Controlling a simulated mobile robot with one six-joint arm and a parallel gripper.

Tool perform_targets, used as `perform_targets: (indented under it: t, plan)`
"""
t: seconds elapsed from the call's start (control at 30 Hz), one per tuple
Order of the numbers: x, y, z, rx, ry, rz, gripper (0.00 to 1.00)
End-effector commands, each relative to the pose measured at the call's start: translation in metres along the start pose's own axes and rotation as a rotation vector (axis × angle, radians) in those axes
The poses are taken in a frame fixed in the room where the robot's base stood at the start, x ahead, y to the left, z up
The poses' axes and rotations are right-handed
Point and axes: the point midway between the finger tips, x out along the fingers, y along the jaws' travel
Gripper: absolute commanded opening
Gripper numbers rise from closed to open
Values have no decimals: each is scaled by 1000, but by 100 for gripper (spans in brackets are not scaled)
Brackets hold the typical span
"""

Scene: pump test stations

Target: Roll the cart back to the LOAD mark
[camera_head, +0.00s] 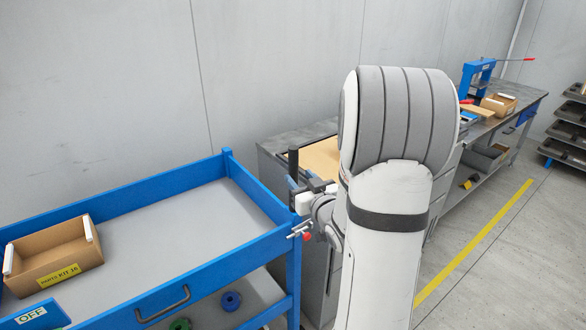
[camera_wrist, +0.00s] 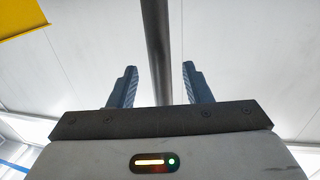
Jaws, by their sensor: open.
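The blue cart (camera_head: 250,188) with a grey top tray stands at the lower left in the head view. A dark upright bar (camera_head: 293,162), which looks like part of a push handle, rises by its right end. My gripper (camera_head: 292,184) is beside this bar at the cart's right corner, partly hidden by my arm. In the wrist view my gripper (camera_wrist: 160,68) is open, and a dark round bar (camera_wrist: 156,35) runs between its two fingers. I cannot tell whether a finger touches it. No LOAD mark shows in either view.
A workbench (camera_head: 527,97) stands along the wall. Floor with a yellow line (camera_head: 470,246) is clear at right.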

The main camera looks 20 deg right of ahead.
Motion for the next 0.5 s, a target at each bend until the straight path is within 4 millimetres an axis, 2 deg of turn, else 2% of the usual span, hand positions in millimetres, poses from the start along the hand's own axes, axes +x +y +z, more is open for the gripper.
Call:
perform_targets:
  t: [0.2, 0.33, 0.5]
  plan:
    - [34, -1, -2, -1, -1, -2, 45]
    - [45, 0, -1, -1, -1, 0, 45]
    - [49, 0, 0, -1, -2, 0, 45]
